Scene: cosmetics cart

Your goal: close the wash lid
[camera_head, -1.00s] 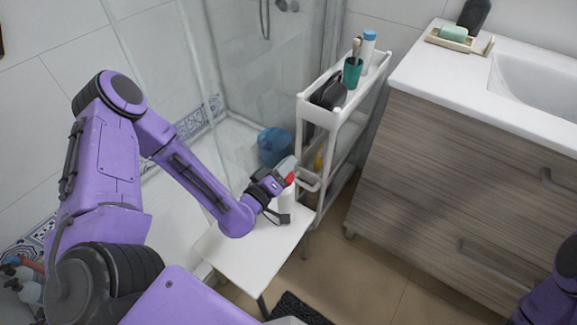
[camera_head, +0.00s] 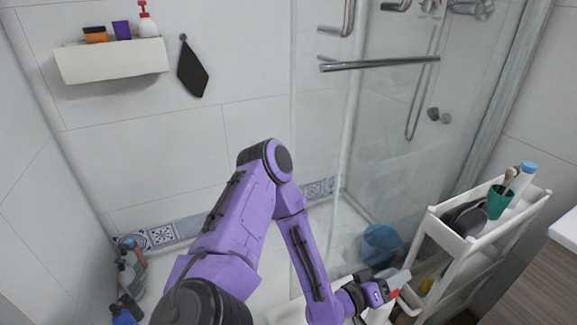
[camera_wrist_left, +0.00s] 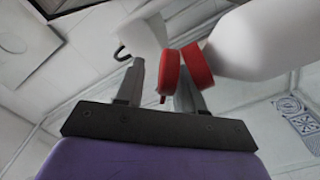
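The wash bottle (camera_wrist_left: 258,42) is white and shows large at the upper right of the left wrist view. Its red lid (camera_wrist_left: 198,65) is in two red parts, with a narrow gap between them; the lid looks open. My left gripper (camera_wrist_left: 160,78) has its fingers apart, with the nearer red part beside or just inside the right finger; I cannot tell whether they touch. In the head view, my left gripper (camera_head: 388,290) is at the lower right, with a little red (camera_head: 394,294) at its tip. The bottle is mostly hidden there. My right gripper is out of view.
A white cart (camera_head: 432,226) with a green cup (camera_head: 498,202) and dark items stands just right of the gripper. A blue bucket (camera_head: 381,245) is behind it in the shower. A white stool (camera_head: 287,314) shows at the bottom edge. A wall shelf (camera_head: 112,62) is upper left.

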